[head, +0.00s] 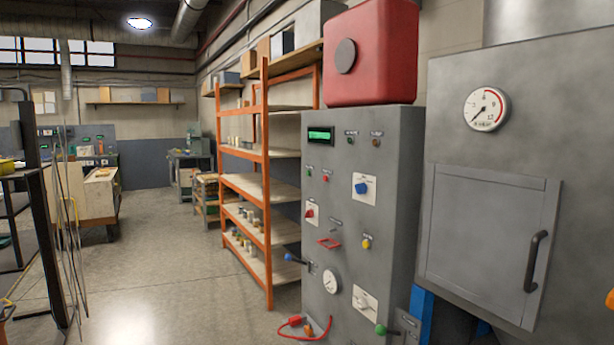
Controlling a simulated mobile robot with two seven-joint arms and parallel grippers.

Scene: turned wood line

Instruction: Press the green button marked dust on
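A grey control cabinet (362,230) stands right of the middle in the head view. A small round green button (309,171) sits on its upper left front, beside a small red button (325,178). The labels are too small to read, so I cannot tell whether this green one is marked dust on. A green knob (380,330) also shows low on the cabinet's right. Neither of my grippers is in view.
The cabinet also carries a blue knob (361,188), a red switch (309,213) and a gauge (330,282). A grey machine with a door (486,235) stands to the right. Orange shelving (266,180) stands behind the cabinet. The floor (170,265) to the left is clear.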

